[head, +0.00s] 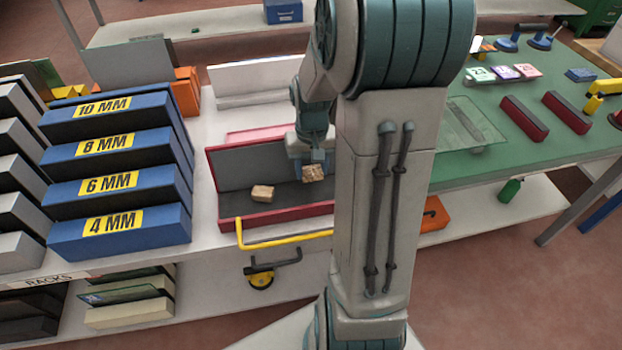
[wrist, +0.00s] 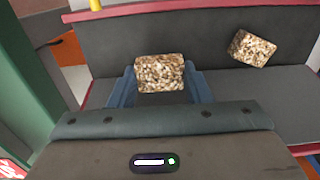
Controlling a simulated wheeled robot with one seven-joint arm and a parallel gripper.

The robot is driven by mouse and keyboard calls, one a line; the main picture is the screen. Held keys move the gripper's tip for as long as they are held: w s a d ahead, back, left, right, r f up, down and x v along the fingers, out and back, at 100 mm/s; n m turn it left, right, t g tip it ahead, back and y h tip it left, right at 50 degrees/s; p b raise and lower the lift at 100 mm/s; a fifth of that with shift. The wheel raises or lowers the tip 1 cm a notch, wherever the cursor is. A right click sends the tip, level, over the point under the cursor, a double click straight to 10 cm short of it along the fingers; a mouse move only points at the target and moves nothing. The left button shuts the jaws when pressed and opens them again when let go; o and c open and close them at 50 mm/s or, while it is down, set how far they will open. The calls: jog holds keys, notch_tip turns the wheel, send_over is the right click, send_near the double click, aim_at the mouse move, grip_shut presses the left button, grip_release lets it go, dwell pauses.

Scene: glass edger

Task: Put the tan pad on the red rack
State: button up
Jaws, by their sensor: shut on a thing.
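The red rack (head: 245,165) is an open, red-edged holder with dark grey lining, on the white bench left of my arm. It also shows in the wrist view (wrist: 120,38). My gripper (head: 315,163) is over the rack's right part. In the wrist view, its blue fingers (wrist: 160,82) are shut on a speckled tan pad (wrist: 160,73). This held pad shows in the head view (head: 314,174), partly behind my arm. I cannot tell whether it touches the rack floor. Another tan pad (head: 262,193) lies loose in the rack, apart from my gripper; it also shows in the wrist view (wrist: 253,48).
Blue racks (head: 120,185) with thickness labels stand left of the red rack. A yellow bar (head: 270,243) runs along the rack's front. A green table (head: 460,165) with dark red blocks and cards is at the right. The rack floor around the loose pad is bare.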

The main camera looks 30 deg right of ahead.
aim_at(311, 179)
jog(key=shift+f+b, duration=0.3)
jog(key=shift+f, duration=1.75)
jog(key=shift+f, duration=0.1)
jog(key=o, duration=1)
jog(key=shift+c, duration=0.2)
notch_tip(311, 179, up, 12)
jog(key=shift+a+r+p, duration=0.1)
jog(key=shift+p, duration=0.85)
jog(key=s+a+r+n+t, duration=0.2)
jog(key=s+a+r+n, duration=0.1)
jog(key=s+a, duration=0.9)
jog(key=shift+s+r, duration=0.15)
jog(key=shift+r, duration=0.15)
